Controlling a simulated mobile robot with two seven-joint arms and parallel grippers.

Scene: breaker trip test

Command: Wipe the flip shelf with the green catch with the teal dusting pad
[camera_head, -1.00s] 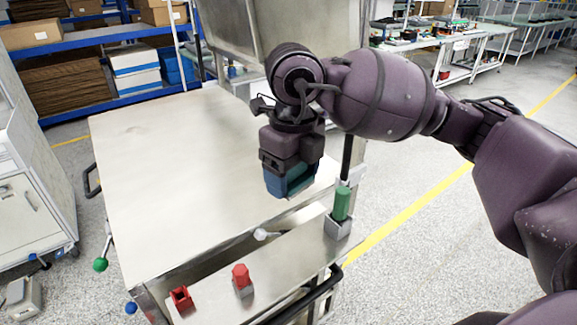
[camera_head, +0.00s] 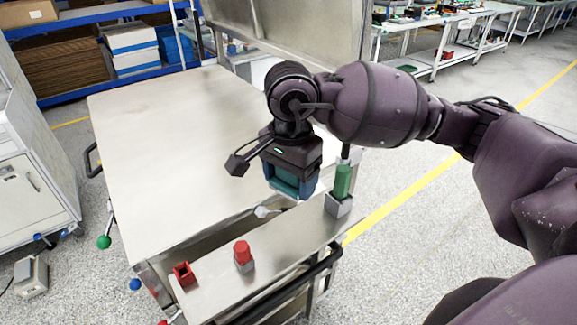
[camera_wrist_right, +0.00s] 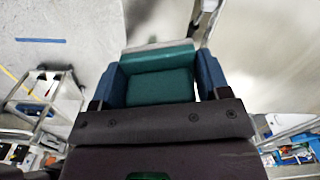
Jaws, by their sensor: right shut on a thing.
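The teal dusting pad (camera_wrist_right: 160,85) is held between the two blue fingers of my right gripper (camera_wrist_right: 160,88) in the wrist view. In the head view my right gripper (camera_head: 290,186) points down with the pad, near the right front of a bare metal top (camera_head: 180,150). I cannot tell whether the pad touches it. A green ball-ended lever (camera_head: 104,242) hangs at the top's left side. A green upright handle (camera_head: 342,181) stands in a grey block to the right of the gripper. I cannot tell which green part is the catch. My left gripper is out of view.
A lower metal front ledge (camera_head: 270,262) carries a red square holder (camera_head: 184,274) and a red knob (camera_head: 242,252). A white-tipped lever (camera_head: 264,211) lies just below the gripper. A metal panel (camera_head: 310,35) rises behind. A white cabinet (camera_head: 30,170) stands left.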

